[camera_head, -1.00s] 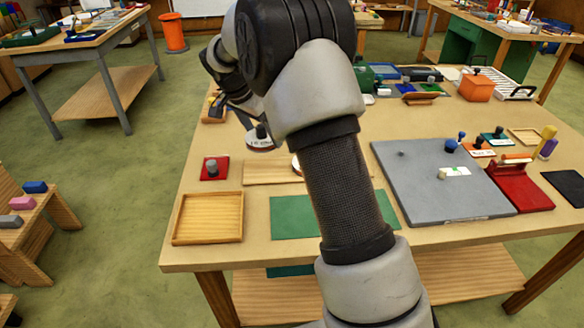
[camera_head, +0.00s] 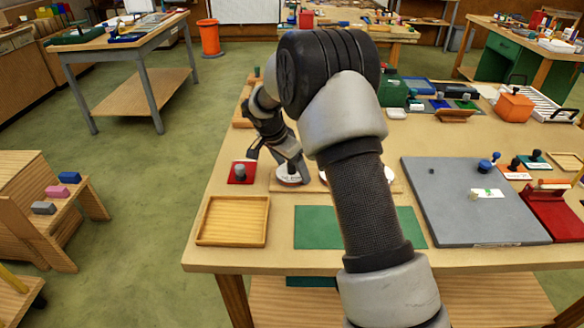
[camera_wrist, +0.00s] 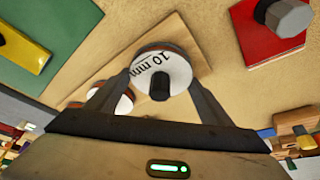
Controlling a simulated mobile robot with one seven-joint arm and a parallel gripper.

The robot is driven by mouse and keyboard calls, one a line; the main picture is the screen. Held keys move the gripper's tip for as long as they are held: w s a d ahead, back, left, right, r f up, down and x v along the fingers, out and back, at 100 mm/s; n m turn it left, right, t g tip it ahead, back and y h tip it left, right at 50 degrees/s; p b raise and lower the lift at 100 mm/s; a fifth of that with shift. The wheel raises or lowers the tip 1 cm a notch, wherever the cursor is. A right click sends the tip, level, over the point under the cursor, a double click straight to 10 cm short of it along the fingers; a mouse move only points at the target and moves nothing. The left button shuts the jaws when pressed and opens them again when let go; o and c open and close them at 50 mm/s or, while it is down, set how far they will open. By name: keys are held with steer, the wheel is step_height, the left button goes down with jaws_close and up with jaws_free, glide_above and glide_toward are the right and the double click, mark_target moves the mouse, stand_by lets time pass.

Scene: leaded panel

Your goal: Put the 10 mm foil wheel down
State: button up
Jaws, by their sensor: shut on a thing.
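The 10 mm foil wheel (camera_head: 290,178) is a white disc with a brownish rim and a dark centre knob. Its "10 mm" lettering shows in the wrist view (camera_wrist: 178,73). My gripper (camera_head: 287,166) is shut on it, one finger at each side of the disc. The wheel is over the left end of a long wooden board (camera_head: 281,187). I cannot tell whether it touches the board. Another white disc (camera_head: 388,174) is farther right on the board, partly hidden by my arm; more discs show in the wrist view (camera_wrist: 124,104).
A red square with a grey knob (camera_head: 242,172) lies just left of the board. A shallow wooden tray (camera_head: 232,242) and a green mat (camera_head: 315,227) lie in front. A grey slab (camera_head: 465,215) is at the right. Bare tabletop surrounds the board's left end.

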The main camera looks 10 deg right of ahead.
steer(key=shift+f, duration=0.15)
steer(key=o, duration=1)
steer(key=shift+r, duration=0.3)
steer(key=v, duration=1.2)
steer(key=s+d+r+n, duration=0.2)
steer(key=s+r, duration=0.5)
steer(key=s+d+r+n+t+y, duration=0.1)
steer(key=s+r+n, duration=0.15)
steer(key=s, duration=0.45)
steer(key=s+d+r+n+t+y, duration=0.1)
steer(key=s+d+r+n, duration=0.1)
steer(key=s+r, duration=0.3)
steer(key=s+f+n, duration=0.1)
steer(key=s, duration=0.4)
steer(key=s+f+n+y, duration=0.1)
steer(key=s+n, duration=0.1)
steer(key=s, duration=0.3)
steer(key=s+f+n+t, duration=0.1)
steer(key=s, duration=0.4)
steer(key=shift+s+a+f+n+y, duration=0.15)
steer(key=shift+s+f+n+y, duration=0.1)
steer(key=shift+s+n+y, duration=0.1)
